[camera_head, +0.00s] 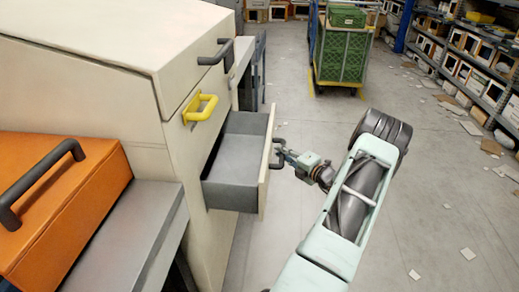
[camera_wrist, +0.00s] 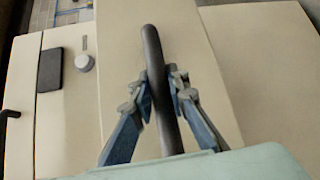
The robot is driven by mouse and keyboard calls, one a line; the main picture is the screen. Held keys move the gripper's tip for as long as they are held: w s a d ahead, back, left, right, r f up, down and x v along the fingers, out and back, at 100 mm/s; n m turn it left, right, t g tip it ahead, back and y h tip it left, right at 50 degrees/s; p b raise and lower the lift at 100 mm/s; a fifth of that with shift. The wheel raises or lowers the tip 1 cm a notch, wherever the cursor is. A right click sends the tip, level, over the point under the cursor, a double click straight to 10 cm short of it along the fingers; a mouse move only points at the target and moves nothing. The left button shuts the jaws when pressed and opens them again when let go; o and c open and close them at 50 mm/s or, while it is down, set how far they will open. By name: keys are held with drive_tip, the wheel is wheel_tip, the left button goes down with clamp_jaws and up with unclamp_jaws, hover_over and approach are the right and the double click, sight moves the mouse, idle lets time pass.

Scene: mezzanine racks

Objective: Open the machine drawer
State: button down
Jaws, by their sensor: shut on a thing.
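The machine drawer (camera_head: 234,192) is pulled well out of the cream machine (camera_head: 110,95) in the head view, and its grey inside looks empty. Its dark bar handle (camera_head: 273,158) is on the drawer front. My gripper (camera_head: 281,155) is at that handle, on the outer side of the drawer front. In the wrist view the dark handle (camera_wrist: 155,70) runs between the two blue-grey fingers of my gripper (camera_wrist: 160,92), which are closed around it. The cream drawer front (camera_wrist: 190,50) lies behind the handle.
A yellow handle (camera_head: 200,107) and another dark handle (camera_head: 216,52) are on the machine above the drawer. An orange box (camera_head: 75,200) is at the left. A cart with green crates (camera_head: 342,55) stands at the back. Racks (camera_head: 465,50) line the right, with open floor between.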

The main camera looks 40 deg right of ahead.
drive_tip(key=s+d, duration=0.4)
drive_tip(key=s, duration=0.1)
drive_tip(key=shift+s+d, duration=0.3)
drive_tip(key=shift+d, duration=0.05)
drive_tip(key=c, duration=1.8)
unclamp_jaws()
drive_tip(key=shift+c, duration=0.2)
drive_tip(key=s+a+r, duration=0.1)
drive_tip(key=s, duration=1)
drive_tip(key=shift+s+r, duration=0.3)
drive_tip(key=shift+s, duration=0.1)
